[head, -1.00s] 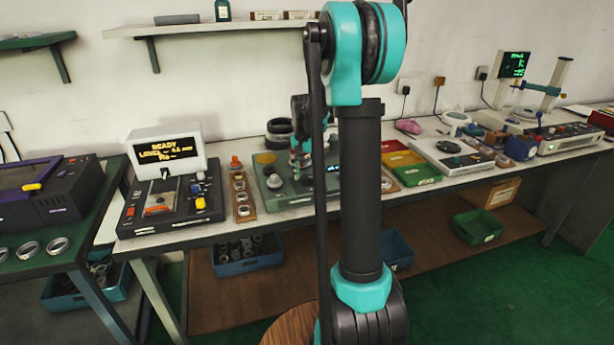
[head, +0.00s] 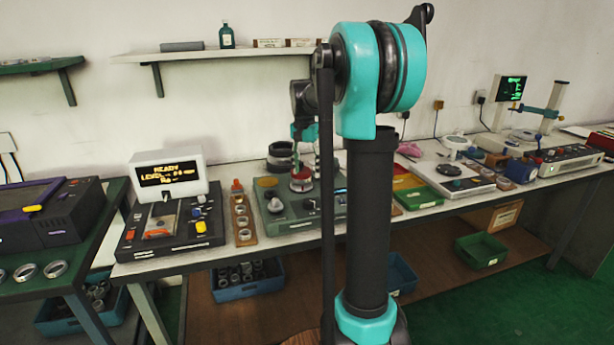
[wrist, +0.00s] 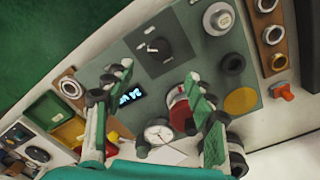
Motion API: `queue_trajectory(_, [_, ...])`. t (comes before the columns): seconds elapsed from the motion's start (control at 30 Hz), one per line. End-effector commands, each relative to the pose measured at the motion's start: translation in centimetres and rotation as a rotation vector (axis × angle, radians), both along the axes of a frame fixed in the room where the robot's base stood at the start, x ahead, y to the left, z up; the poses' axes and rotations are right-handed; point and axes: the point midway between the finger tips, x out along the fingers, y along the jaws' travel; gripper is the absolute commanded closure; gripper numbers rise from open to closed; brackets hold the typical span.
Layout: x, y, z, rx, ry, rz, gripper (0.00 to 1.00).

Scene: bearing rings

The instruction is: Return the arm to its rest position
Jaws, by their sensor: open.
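My arm stands in the middle of the head view, with its column and teal joint in front of the bench. My gripper (wrist: 158,100) shows in the wrist view with its two green-and-black fingers spread apart and nothing held between them. In the head view the gripper (head: 299,150) hangs above the green bench unit (head: 290,222), partly hidden by my arm. A red round part (wrist: 178,108) on that unit lies below the gap between the fingers, nearer the right finger. It also shows in the head view (head: 301,184), below the gripper.
A black unit with a lit display (head: 168,175) and a wooden ring rack (head: 241,218) stand left of the green unit. Trays (head: 418,198) and instruments stand to the right. A wall shelf (head: 240,53) runs behind, above the bench. Blue bins (head: 250,284) sit below.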

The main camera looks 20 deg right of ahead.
Motion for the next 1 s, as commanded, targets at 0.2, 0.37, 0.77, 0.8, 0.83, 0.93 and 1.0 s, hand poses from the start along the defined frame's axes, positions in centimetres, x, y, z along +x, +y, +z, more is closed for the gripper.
queue_trajectory(0.2, [0.0,0.0,0.0,0.000,0.000,0.000,0.44])
queue_trajectory(0.37, [-0.7,0.2,-0.4,0.001,-0.009,0.020,0.44])
queue_trajectory(0.77, [-13.9,3.0,-8.7,-0.015,-0.196,0.387,0.44])
queue_trajectory(0.8, [-15.6,3.3,-9.8,-0.021,-0.218,0.430,0.44])
queue_trajectory(0.83, [-16.8,3.5,-10.7,-0.026,-0.233,0.461,0.44])
queue_trajectory(0.93, [-20.8,4.1,-13.3,-0.045,-0.284,0.562,0.44])
queue_trajectory(1.0, [-23.2,4.4,-14.9,-0.059,-0.313,0.620,0.44])
